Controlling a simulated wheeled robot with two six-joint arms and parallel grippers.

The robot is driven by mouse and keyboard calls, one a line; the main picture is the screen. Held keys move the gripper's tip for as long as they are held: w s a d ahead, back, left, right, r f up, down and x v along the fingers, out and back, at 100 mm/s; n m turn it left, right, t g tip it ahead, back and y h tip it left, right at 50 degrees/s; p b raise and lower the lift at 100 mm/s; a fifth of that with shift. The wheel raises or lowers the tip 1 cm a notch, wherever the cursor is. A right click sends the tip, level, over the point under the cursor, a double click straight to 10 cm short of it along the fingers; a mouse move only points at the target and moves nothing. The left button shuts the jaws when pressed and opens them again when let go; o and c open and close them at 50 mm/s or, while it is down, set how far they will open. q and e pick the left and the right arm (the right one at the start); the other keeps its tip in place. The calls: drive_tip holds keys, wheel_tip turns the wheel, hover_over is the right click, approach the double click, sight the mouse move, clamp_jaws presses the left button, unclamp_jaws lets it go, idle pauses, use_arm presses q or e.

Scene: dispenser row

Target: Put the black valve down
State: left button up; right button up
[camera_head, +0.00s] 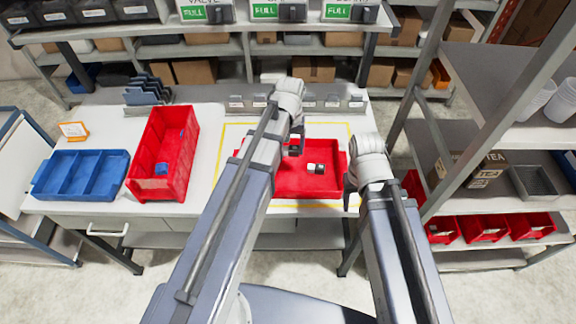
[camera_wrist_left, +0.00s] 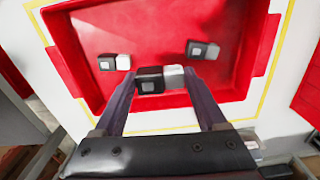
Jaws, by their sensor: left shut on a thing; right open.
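My left gripper (camera_head: 296,149) is shut on the black valve (camera_wrist_left: 150,82), a black block with a grey square and a white part. In the left wrist view the valve sits between the fingertips (camera_wrist_left: 160,80). It is over the red tray (camera_wrist_left: 95,28), near one wall; I cannot tell whether it touches the floor. Two similar black-and-white pieces lie in the tray, one on the left (camera_wrist_left: 108,63) and one on the right (camera_wrist_left: 198,50). In the head view the tray (camera_head: 280,188) is partly behind my left arm. My right gripper (camera_head: 348,195) is open by the tray's right edge.
A yellow outline (camera_head: 225,150) marks the table around the tray. A tall red bin (camera_head: 150,190) and a blue divided tray (camera_head: 80,175) stand to the left. A shelf with a TEA box (camera_head: 487,170) and red bins (camera_head: 485,229) stands to the right.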

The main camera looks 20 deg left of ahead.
use_arm(q)
drive_tip(key=shift+r, duration=0.6)
drive_tip(key=shift+f+n, duration=0.3)
drive_tip(key=shift+f, duration=0.1)
drive_tip(key=b, duration=0.6)
hover_over(290, 172)
wheel_tip(290, 172, down, 6)
drive_tip(key=shift+r, duration=0.1)
use_arm(e)
wheel_tip(290, 172, down, 5)
drive_tip(key=shift+f, duration=0.15)
drive_tip(key=shift+f, duration=0.1)
use_arm(q)
wheel_tip(290, 172, down, 4)
drive_tip(key=b, duration=0.4)
drive_tip(key=shift+r, duration=0.2)
use_arm(e)
wheel_tip(290, 172, down, 4)
drive_tip(key=shift+r, duration=0.25)
use_arm(q)
drive_tip(key=shift+f, duration=0.2)
drive_tip(key=o, duration=1.1)
drive_tip(key=shift+o, duration=0.2)
use_arm(e)
drive_tip(key=shift+f, duration=0.15)
